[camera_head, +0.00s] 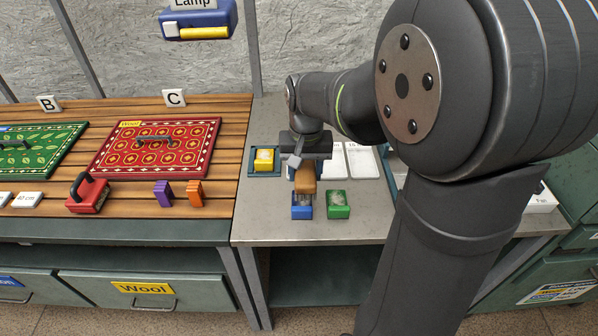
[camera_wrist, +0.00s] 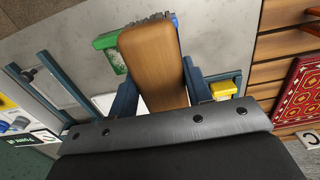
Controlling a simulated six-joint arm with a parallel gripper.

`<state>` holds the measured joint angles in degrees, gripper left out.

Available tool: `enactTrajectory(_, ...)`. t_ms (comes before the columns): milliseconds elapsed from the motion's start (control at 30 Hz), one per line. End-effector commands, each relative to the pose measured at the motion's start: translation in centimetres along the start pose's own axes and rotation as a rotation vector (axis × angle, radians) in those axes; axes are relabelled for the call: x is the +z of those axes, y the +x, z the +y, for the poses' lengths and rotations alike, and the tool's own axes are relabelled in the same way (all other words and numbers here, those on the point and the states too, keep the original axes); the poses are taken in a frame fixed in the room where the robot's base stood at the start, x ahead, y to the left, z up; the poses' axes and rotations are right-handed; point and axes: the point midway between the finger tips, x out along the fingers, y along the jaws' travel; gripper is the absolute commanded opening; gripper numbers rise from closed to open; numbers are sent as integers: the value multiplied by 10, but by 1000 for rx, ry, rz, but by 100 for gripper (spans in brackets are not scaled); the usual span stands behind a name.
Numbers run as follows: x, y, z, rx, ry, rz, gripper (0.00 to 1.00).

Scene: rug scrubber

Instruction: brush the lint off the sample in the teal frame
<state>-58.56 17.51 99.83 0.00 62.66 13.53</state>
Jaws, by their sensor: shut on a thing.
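My gripper (camera_head: 304,163) is shut on a wooden brush (camera_head: 305,182), held upright with its bristles down. The fingers also show on both sides of the brush (camera_wrist: 152,70) in the wrist view. The bristles are right above or at a blue block (camera_head: 302,213); I cannot tell whether they touch. The teal frame (camera_head: 251,171) lies on the grey bench behind and left of the brush, with a yellow sample (camera_head: 264,159) in it. Pale marks show on the yellow sample. The yellow sample (camera_wrist: 223,90) also shows right of the brush in the wrist view.
A green block (camera_head: 338,204) with a greyish top stands right of the blue one. White panels (camera_head: 362,162) lie behind it. On the wooden table at left are a red rug (camera_head: 190,129), a red handled block (camera_head: 90,199), and purple (camera_head: 163,194) and orange (camera_head: 195,194) pieces.

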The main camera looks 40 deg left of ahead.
Motion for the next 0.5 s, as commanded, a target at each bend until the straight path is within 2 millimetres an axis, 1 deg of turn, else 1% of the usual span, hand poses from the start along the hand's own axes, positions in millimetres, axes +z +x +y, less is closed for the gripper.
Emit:
enactTrajectory(100, 0, 0, 0, 0, 0, 0, 20)
enactTrajectory(133, 0, 0, 0, 0, 0, 0, 39)
enactTrajectory(200, 0, 0, 0, 0, 0, 0, 27)
enactTrajectory(367, -3, 0, -1, 0, 15, 0, 27)
enactTrajectory(467, -11, -2, -5, 0, 70, 0, 27)
enactTrajectory(500, -17, -3, -7, 0, 107, 0, 27)
